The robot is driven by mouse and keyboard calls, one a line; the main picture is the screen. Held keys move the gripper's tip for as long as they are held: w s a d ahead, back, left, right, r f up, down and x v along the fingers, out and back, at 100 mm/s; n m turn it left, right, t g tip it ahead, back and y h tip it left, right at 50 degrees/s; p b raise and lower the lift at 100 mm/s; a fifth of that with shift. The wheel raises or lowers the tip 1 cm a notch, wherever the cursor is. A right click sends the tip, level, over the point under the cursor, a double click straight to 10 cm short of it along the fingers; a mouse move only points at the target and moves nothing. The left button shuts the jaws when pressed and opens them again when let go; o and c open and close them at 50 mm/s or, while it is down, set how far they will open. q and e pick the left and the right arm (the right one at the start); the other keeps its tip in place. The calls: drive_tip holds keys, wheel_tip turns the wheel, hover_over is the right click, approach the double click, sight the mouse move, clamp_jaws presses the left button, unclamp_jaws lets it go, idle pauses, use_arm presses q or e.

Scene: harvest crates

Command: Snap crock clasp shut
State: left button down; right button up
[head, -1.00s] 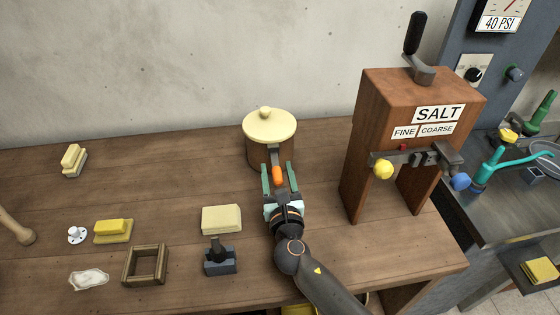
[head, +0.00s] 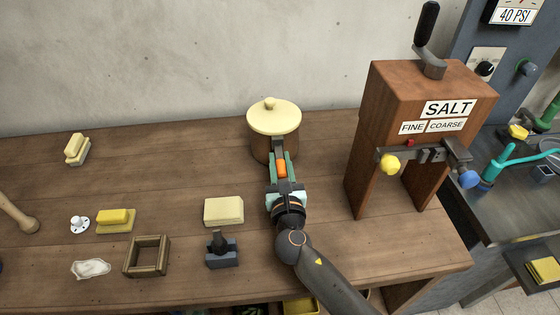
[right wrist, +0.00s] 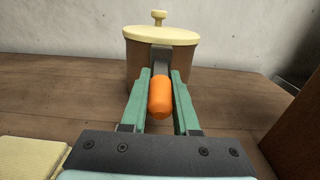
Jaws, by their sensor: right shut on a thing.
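A brown crock (head: 286,148) with a cream lid and round knob stands upright on the bench; it also shows in the right wrist view (right wrist: 200,75). Its clasp has a dark grey lever (right wrist: 161,62) on the crock's near side, sticking out toward me, with an orange grip (right wrist: 161,97) at its end. The lid is seated on the crock. My right gripper (head: 278,156) is shut on the clasp lever, its green fingers on both sides of it, with the orange grip between the fingers. The fingers partly hide the lever in the head view. My left gripper is not seen.
A wooden salt dispenser (head: 425,95) stands close on the right.

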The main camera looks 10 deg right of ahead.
clamp_jaws()
idle(0.8)
